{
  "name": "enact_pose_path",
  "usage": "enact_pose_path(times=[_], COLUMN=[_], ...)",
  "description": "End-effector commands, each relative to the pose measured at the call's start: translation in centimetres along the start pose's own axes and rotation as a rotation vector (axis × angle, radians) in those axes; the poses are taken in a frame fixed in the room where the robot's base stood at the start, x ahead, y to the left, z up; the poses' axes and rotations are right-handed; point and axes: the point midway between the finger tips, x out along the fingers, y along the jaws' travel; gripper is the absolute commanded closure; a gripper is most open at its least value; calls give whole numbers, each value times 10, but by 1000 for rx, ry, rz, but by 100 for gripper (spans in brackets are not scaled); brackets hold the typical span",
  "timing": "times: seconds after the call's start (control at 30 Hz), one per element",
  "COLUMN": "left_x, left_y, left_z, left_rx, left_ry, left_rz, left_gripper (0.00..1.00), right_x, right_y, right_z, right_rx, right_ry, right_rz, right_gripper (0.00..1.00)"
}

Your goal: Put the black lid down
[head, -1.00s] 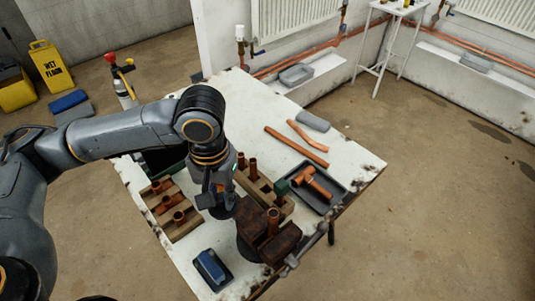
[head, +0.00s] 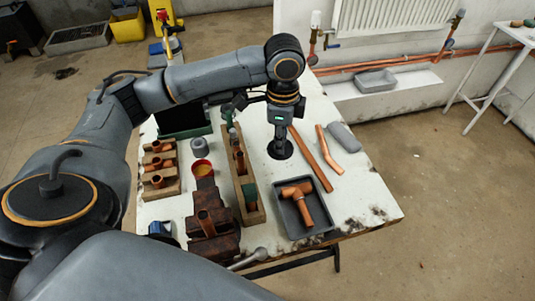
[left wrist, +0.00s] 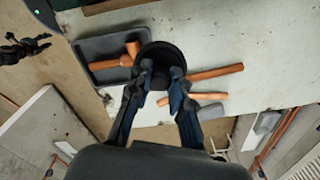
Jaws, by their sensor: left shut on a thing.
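The black lid (head: 281,151) is a round dark disc, low over the bare white tabletop between the wooden rack and the copper pipes. My left gripper (head: 279,140) points down and is shut on it. In the left wrist view the lid (left wrist: 160,55) shows between and beyond the two fingers (left wrist: 161,76). I cannot tell whether the lid touches the table. A dark claw-like shape (left wrist: 20,48) at the left of the wrist view may be my right gripper; its jaws are unclear.

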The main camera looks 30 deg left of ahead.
Motion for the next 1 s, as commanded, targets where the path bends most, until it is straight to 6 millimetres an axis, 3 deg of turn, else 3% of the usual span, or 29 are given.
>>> enact_pose_path(times=[0.17, 0.5, 0.67, 1.0], left_x=[14, 34, 39, 85], left_y=[-32, -73, -80, -80], left_z=[14, 43, 49, 51], left_rx=[366, 961, 1082, 1111], left_ry=[-2, -3, -3, -3], left_rz=[2, 17, 22, 23], left_gripper=[96, 96, 96, 96], right_x=[9, 19, 20, 16], right_y=[-6, 12, 13, 11], right_z=[6, -6, -6, -4], right_rx=[-1, 3, 4, 2], right_ry=[-8, 11, 12, 9], right_rz=[-7, 14, 16, 14], right_gripper=[60, 60, 60, 60])
